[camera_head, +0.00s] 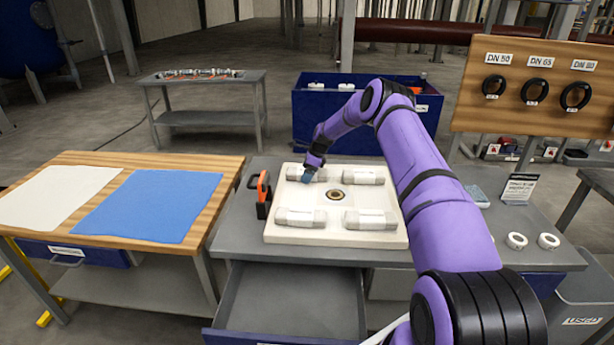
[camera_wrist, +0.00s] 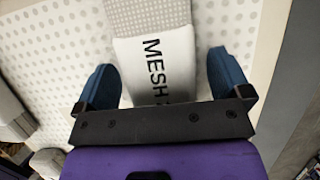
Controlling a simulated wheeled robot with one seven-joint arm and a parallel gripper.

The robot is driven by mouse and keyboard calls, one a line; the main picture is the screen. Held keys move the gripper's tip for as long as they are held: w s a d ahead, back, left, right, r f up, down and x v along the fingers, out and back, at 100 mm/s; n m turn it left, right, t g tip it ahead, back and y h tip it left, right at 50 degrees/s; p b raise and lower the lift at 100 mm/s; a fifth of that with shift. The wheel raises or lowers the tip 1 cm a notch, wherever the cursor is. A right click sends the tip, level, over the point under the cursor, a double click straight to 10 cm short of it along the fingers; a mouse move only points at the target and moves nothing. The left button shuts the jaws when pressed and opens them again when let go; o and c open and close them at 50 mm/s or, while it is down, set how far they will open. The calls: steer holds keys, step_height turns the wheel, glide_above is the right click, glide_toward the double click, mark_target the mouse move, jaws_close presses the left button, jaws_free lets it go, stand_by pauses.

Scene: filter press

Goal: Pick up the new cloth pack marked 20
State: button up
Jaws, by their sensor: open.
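Several white rolled cloth packs lie on a white dimpled tray (camera_head: 335,236): one at upper left (camera_head: 321,174), one at upper right (camera_head: 357,175), one at lower left (camera_head: 300,217) and one at lower right (camera_head: 370,219). My gripper (camera_head: 308,177) is down at the upper-left pack. In the wrist view my gripper (camera_wrist: 165,82) is open, with blue fingers on either side of a white pack (camera_wrist: 155,60) printed "MESH". Gaps show between the fingers and the pack. The number after "MESH" is hidden by my gripper. The other packs' markings are too small to read.
An orange-and-black tool (camera_head: 263,194) stands at the tray's left edge. A round fitting (camera_head: 335,195) sits mid-tray. White rings (camera_head: 516,241) lie at right on the grey bench. An open drawer (camera_head: 290,305) is below. A wooden table (camera_head: 215,170) with white and blue cloths stands left.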

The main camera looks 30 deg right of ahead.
steer(key=shift+c, duration=0.3)
steer(key=c, duration=1)
steer(key=shift+r, duration=0.1)
